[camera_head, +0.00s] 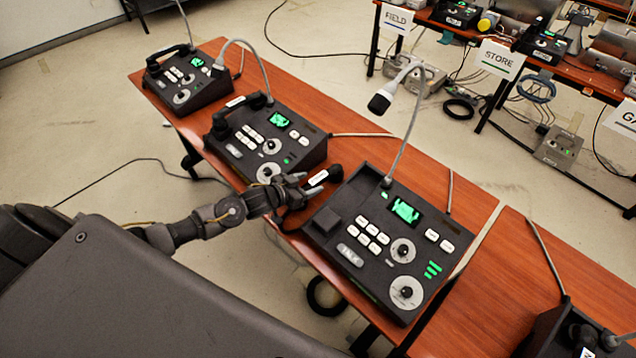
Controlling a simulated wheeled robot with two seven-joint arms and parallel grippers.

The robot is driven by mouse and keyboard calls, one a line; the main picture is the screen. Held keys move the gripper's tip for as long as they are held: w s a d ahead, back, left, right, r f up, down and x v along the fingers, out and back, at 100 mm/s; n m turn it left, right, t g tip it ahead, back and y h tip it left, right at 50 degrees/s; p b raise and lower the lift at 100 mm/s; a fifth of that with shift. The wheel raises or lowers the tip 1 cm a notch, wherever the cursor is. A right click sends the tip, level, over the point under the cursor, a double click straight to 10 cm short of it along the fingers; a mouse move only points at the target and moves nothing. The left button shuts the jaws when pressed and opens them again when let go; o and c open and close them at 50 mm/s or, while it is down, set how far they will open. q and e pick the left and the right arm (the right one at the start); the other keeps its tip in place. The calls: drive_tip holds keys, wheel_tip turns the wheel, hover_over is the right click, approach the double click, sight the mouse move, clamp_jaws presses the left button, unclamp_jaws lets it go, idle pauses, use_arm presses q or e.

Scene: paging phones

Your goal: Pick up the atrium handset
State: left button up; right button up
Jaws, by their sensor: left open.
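A black handset with a white label (318,178) shows just left of the large black paging phone (350,258), off that phone's top. Its label is too small to read, so I cannot tell whether it is the atrium one. My left gripper (306,187) is open at the handset's near end and partly hides it. I cannot tell whether the fingers touch it. Two more phones stand farther left, the middle one (290,152) and the far one (205,90), each with a handset on it. My right gripper is out of view.
The red-brown table (345,150) has bare strips behind the phones. A gooseneck microphone (380,102) rises from the large phone. Another phone (560,330) stands at lower right. A back table carries signs FIELD (397,19) and STORE (499,58). Cables lie on the floor.

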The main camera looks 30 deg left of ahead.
sight(316, 180)
use_arm(q)
drive_tip(key=x, duration=0.3)
drive_tip(key=shift+w+d+f, duration=0.1)
drive_tip(key=shift+w+d, duration=0.05)
drive_tip(key=c, duration=1.1)
drive_tip(key=shift+c, duration=0.6)
